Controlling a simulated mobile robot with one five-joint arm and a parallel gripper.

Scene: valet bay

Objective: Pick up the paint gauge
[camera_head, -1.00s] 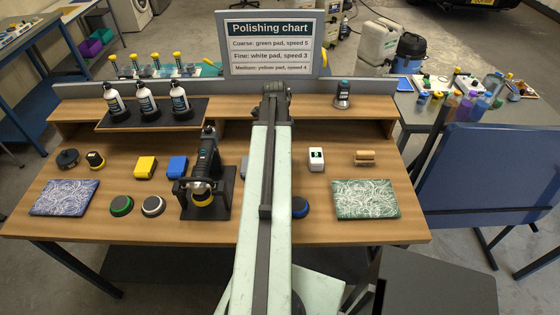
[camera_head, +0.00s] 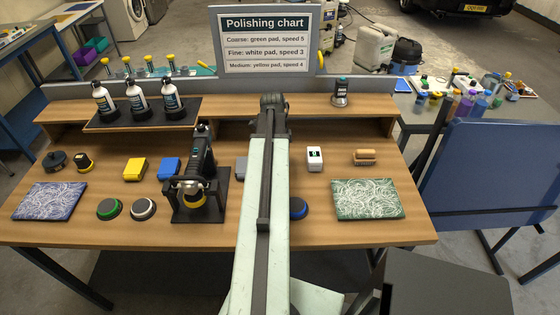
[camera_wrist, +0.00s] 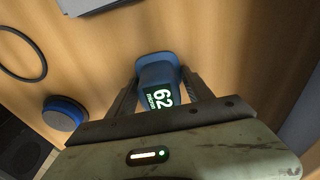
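The paint gauge (camera_wrist: 159,84) is a blue device with a lit display reading 62 micron. In the wrist view it sits upper middle, between the two dark fingers of my gripper (camera_wrist: 160,75). The fingers are spread on either side of it, and a gap shows beside its lower body. I cannot tell whether the fingertips touch its wider head. In the head view my own arm hides the gauge and the fingers.
The wooden bench (camera_head: 350,232) holds a polisher (camera_head: 200,175), a blue pad (camera_head: 298,208), a white boxy device (camera_head: 314,158), a brush (camera_head: 364,156) and a green patterned panel (camera_head: 367,199). The blue pad shows in the wrist view (camera_wrist: 63,113). A chart (camera_head: 265,40) stands behind.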

